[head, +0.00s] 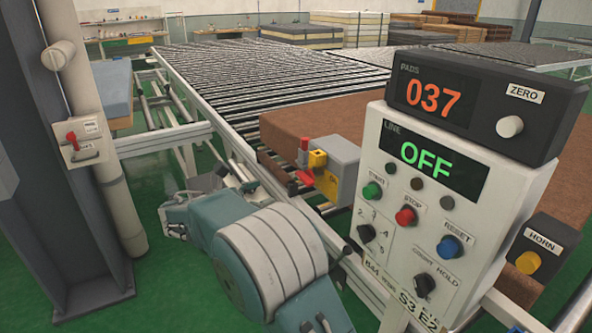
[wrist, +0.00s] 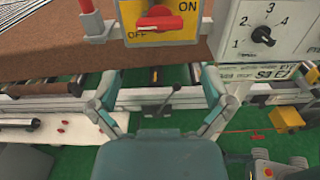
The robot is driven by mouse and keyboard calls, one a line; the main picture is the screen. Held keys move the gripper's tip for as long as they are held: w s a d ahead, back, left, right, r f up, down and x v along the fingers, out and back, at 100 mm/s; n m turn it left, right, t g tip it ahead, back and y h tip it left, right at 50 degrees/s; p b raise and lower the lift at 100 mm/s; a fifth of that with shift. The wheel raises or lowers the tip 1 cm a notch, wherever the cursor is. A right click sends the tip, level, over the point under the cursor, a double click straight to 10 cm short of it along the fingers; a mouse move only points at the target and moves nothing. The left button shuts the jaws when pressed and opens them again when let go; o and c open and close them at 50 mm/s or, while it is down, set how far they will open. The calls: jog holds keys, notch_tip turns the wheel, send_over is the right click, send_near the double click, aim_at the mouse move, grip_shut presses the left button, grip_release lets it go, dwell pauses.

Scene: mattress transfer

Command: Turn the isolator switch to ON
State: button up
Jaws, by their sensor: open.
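The isolator switch is a red handle (wrist: 162,20) on a yellow plate at the top of the wrist view, with OFF at its lower left and ON at its upper right. The handle lies nearly level across the plate. In the head view, a grey box with a yellow face (head: 327,185) and red parts stands beside the conveyor; its lettering is unreadable there. My gripper (wrist: 160,85) is open and empty, its fingers spread apart below the switch in the picture. My arm crosses the head view's lower middle; the fingertips cannot be made out there.
A control panel (head: 450,207) with a display reading OFF stands to the right, under a box reading 037 (head: 431,98). A brown mattress (head: 290,127) lies behind the switch box. The roller conveyor (head: 250,75) runs back. A post with another red switch (head: 72,141) stands left.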

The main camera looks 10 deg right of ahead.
aim_at(301, 180)
jog(key=x, duration=1.1)
jog(key=shift+r, duration=0.1)
jog(key=c, duration=0.8)
